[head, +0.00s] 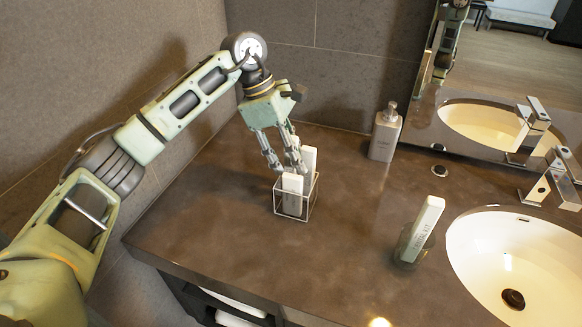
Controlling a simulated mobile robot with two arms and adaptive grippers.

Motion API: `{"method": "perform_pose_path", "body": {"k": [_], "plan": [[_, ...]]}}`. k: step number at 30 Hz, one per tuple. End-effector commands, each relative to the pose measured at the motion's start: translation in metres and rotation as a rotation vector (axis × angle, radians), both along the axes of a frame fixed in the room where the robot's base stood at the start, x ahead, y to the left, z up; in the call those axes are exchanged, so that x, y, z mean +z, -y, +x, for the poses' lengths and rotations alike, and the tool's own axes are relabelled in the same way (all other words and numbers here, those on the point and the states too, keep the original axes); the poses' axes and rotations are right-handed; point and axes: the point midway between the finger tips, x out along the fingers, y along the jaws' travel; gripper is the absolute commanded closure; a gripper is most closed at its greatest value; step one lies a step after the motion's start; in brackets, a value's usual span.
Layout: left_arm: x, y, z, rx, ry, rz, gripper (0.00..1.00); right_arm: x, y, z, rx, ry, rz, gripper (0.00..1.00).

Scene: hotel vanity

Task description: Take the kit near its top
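A white kit (423,226) with lettering on its face leans in a small glass (408,247) beside the sink. Two more white packets, a front one (292,184) and a taller rear one (309,158), stand in a clear square holder (291,211) on the counter. My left gripper (285,169) points down at the holder, its fingers apart just above and beside the packets. I see nothing clamped between them; exact contact with the packets is unclear. My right gripper is not in view.
A grey soap dispenser (385,134) stands at the back by the mirror (500,60). A white basin (490,262) and chrome faucet (553,183) are on the right. The dark counter (215,225) is clear left of the holder and between holder and glass.

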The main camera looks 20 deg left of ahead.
Motion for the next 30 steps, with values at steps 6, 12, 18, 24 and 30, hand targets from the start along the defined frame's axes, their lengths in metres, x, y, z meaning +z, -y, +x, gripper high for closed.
{"method": "perform_pose_path", "body": {"k": [6,12,18,24,30], "plan": [[0.0,0.0,0.0,0.0,0.0,0.0,0.72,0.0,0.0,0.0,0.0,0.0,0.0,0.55],[0.0,0.0,0.0,0.0,0.0,0.0,0.9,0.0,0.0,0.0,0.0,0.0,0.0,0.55],[0.001,0.0,0.0,0.0,0.0,0.0,0.99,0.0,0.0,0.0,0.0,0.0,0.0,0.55],[0.002,0.0,0.0,-0.001,0.001,0.0,0.99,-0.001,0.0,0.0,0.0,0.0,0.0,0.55],[0.018,0.0,0.001,0.0,0.004,-0.001,0.99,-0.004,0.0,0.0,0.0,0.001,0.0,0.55]]}}
